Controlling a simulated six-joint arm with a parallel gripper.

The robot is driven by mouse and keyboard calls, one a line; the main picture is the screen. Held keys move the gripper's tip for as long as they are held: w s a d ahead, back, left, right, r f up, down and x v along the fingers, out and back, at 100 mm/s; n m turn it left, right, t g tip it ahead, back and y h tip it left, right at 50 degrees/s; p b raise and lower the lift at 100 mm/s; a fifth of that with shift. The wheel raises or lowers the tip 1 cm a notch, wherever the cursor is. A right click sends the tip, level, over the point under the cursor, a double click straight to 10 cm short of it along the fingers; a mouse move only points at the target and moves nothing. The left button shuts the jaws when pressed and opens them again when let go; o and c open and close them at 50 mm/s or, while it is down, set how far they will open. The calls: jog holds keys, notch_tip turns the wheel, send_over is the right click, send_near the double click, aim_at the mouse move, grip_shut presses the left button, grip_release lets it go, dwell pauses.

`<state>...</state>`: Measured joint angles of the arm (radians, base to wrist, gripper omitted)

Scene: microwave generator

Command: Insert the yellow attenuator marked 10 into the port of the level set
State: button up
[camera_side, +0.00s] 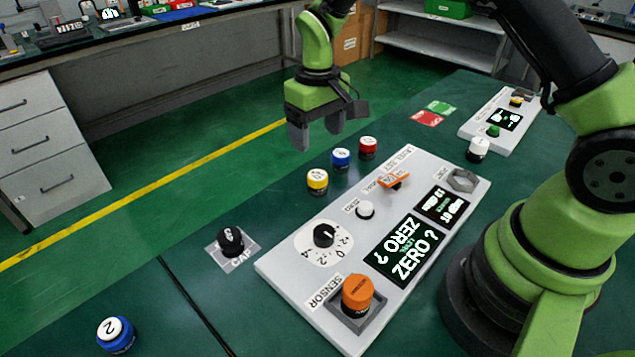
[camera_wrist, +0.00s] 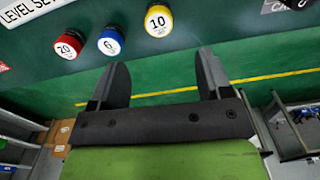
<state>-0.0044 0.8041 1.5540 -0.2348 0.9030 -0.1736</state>
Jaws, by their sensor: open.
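The yellow attenuator (camera_side: 317,181) stands upright on the green bench beside the level set panel; its white top reads 10 in the wrist view (camera_wrist: 158,20). My gripper (camera_side: 316,135) is open and empty, above and behind the row of attenuators. In the wrist view its fingers (camera_wrist: 163,75) are apart, with the yellow attenuator beyond them, not between them. The level set (camera_side: 285,283) is a pale panel with a dial, a display reading ZERO ? and an orange lever.
A blue attenuator (camera_side: 340,158) marked 6 and a red one (camera_side: 368,147) marked 20 stand close by. An orange cap (camera_side: 357,295) sits at SENSOR. A black piece (camera_side: 231,242) stands on the CAP pad. A blue piece (camera_side: 115,333) marked 2 is front left.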

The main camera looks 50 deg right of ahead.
aim_at(318, 175)
notch_tip(318, 175, down, 10)
jog(key=shift+f, duration=0.25)
dwell(0.3)
jog(key=shift+c, duration=0.2)
jog(key=c, duration=1.1)
